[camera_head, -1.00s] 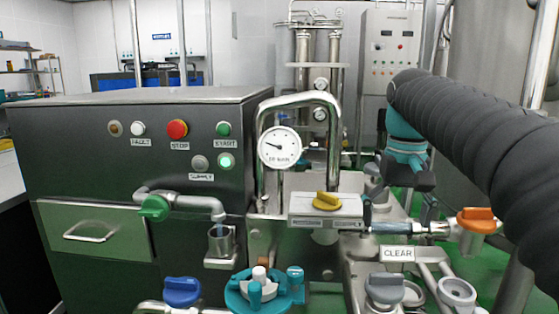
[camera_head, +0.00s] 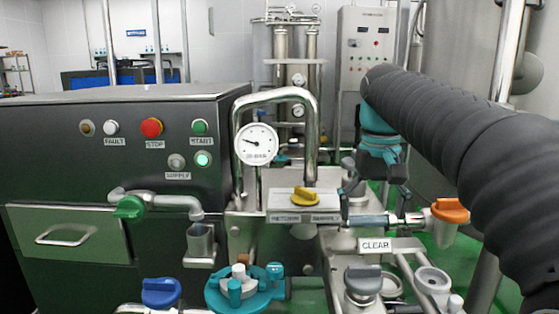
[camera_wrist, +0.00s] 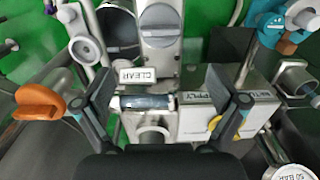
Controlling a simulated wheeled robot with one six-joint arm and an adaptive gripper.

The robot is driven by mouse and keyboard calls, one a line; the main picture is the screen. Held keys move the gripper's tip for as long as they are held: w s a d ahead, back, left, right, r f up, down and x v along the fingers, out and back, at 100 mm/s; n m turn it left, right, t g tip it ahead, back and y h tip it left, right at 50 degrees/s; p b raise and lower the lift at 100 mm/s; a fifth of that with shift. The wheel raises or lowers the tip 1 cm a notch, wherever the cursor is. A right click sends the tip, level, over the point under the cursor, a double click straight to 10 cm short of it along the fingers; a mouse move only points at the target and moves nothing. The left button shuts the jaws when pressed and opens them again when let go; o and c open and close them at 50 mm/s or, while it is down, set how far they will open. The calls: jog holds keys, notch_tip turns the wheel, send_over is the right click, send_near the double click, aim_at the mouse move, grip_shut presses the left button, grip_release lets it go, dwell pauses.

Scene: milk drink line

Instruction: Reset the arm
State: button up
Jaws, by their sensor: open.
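My gripper (camera_head: 374,212) hangs at the end of my black-sleeved arm, above the pipe section behind the CLEAR label. In the wrist view my gripper (camera_wrist: 161,88) is open, its two fingers wide apart with nothing between them in its hold. A clear tube section (camera_wrist: 145,102) lies below, between the fingers in that view. The yellow knob (camera_head: 305,197) on the label block is left of the gripper, and the orange handle (camera_head: 450,211) is to its right. The right finger partly hides the yellow knob in the wrist view.
A steel cabinet with a red STOP button (camera_head: 151,128) and a lit green lamp (camera_head: 204,159) stands at left. A round gauge (camera_head: 256,144) and bent steel pipe (camera_head: 314,130) rise beside it. Blue (camera_head: 161,292) and grey (camera_head: 363,280) knobs and a teal valve (camera_head: 244,286) are in front.

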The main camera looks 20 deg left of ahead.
jog(key=t, duration=0.1)
send_over(371, 267)
jog(key=w+a, duration=0.2)
notch_tip(371, 267, down, 4)
jog(key=shift+t+y, duration=0.3)
jog(key=shift+t, duration=0.2)
jog(key=f, duration=0.1)
jog(key=s+d+f, duration=0.1)
jog(key=f, duration=0.1)
jog(key=s+d+f, duration=0.1)
jog(key=shift+s+d+f, duration=0.1)
jog(key=shift+s+f, duration=0.15)
jog(key=shift+f, duration=0.15)
jog(key=s+d+f+m+t, duration=0.1)
jog(key=s+d+f, duration=0.3)
jog(key=s, duration=0.6)
jog(key=s+d+f+m+t, duration=0.2)
jog(key=s+d+f, duration=0.3)
jog(key=s+d, duration=0.4)
jog(key=shift+s+d+t, duration=0.25)
jog(key=shift+s+t, duration=0.05)
jog(key=shift+s, duration=0.65)
